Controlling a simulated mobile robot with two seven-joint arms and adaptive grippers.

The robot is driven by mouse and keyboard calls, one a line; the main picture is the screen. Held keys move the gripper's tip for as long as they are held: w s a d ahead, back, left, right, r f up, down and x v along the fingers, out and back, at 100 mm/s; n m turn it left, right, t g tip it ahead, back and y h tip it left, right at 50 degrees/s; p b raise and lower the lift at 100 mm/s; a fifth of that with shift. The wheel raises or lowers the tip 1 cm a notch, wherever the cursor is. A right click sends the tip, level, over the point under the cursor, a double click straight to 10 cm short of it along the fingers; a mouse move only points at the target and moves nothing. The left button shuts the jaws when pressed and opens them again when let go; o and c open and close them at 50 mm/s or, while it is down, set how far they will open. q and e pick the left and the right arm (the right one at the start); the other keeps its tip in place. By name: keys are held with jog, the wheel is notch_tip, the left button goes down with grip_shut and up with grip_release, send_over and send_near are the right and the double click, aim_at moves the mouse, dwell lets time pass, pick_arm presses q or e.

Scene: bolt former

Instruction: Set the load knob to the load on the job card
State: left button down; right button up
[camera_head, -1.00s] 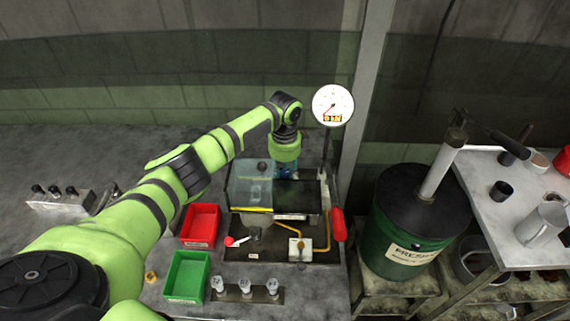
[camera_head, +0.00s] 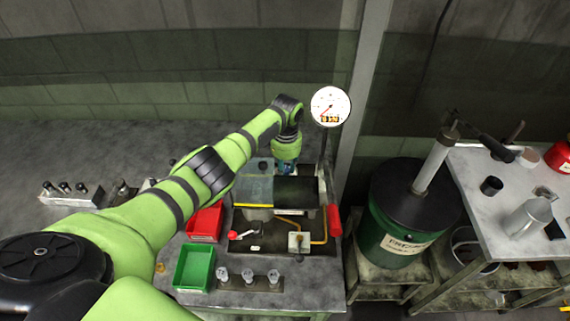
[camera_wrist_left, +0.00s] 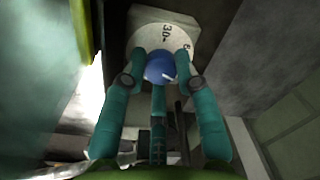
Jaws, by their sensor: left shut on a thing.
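My left gripper (camera_head: 287,166) is at the back of the bench-top machine (camera_head: 296,190). In the left wrist view its teal fingers (camera_wrist_left: 163,72) are closed around a blue round knob (camera_wrist_left: 158,68) with a short white pointer line. The knob sits on a pale dial plate (camera_wrist_left: 150,25) marked "30", with another number partly cut off at the right. In the head view the knob is hidden by the gripper. A round white gauge (camera_head: 330,103) with a red needle and a small lit display stands behind the machine; its digits are too small to read. I cannot make out a job card. My right gripper is not in view.
A red bin (camera_head: 205,224) and a green bin (camera_head: 194,267) stand left of the machine. A holder with several pale cups (camera_head: 248,276) is in front. A red-handled lever (camera_head: 234,235) lies at the machine's front. A green drum (camera_head: 392,240) stands at right.

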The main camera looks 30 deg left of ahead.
pick_arm(q)
jog(key=shift+a+n, duration=0.1)
jog(key=shift+n, duration=0.4)
jog(key=c, duration=0.9)
grip_release()
jog(key=shift+c, duration=0.2)
jog(key=shift+f, duration=0.1)
